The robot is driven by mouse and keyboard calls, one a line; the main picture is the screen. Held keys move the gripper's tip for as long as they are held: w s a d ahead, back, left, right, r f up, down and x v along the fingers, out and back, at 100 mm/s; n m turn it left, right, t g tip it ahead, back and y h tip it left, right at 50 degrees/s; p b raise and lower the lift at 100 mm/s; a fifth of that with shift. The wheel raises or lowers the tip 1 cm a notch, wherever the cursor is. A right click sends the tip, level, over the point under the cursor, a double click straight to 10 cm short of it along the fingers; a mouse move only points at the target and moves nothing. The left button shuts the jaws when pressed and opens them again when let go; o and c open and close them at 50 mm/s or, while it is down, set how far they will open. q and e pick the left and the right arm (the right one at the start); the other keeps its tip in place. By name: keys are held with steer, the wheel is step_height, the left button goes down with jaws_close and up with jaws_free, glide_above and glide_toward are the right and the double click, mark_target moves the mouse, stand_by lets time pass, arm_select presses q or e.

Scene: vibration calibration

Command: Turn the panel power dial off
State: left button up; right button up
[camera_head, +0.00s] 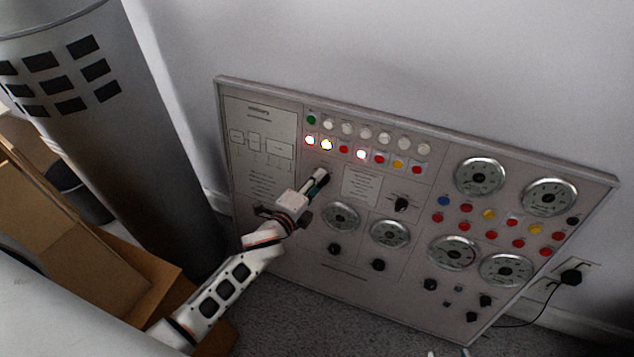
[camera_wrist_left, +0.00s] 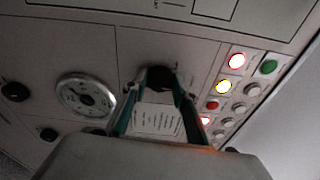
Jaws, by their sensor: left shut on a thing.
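The grey control panel (camera_head: 345,265) leans by the wall, with lights, gauges and black knobs. My left gripper (camera_head: 320,179) reaches its left-middle part from the lower left. In the left wrist view, the fingers of my left gripper (camera_wrist_left: 158,98) are closed around a black dial (camera_wrist_left: 160,77), one finger on each side. The gripper mostly hides this dial in the head view. Small pale tips at the bottom edge of the head view may be my right gripper (camera_head: 448,353); its jaws do not show clearly.
Lit red and yellow lights (camera_head: 326,145) sit above the left gripper. Round gauges (camera_head: 341,216) and another black knob (camera_head: 401,204) are to its right. A dark grey cylinder (camera_head: 150,130) and cardboard boxes (camera_head: 120,275) stand at the left. A plug (camera_head: 571,277) is in the wall at the right.

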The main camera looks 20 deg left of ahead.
arm_select(q)
steer(key=n, duration=0.5)
steer(key=n+t+p, duration=0.1)
steer(key=n, duration=0.4)
steer(key=shift+s+d+f, duration=0.1)
steer(key=shift+f, duration=0.1)
arm_select(e)
steer(key=shift+w+d+r, duration=0.15)
steer(key=shift+r, duration=0.05)
steer(key=shift+f, duration=0.15)
arm_select(q)
steer(key=o, duration=1.1)
arm_select(e)
steer(key=shift+r, duration=0.2)
arm_select(q)
steer(key=shift+s, duration=0.1)
arm_select(e)
steer(key=shift+f, duration=0.1)
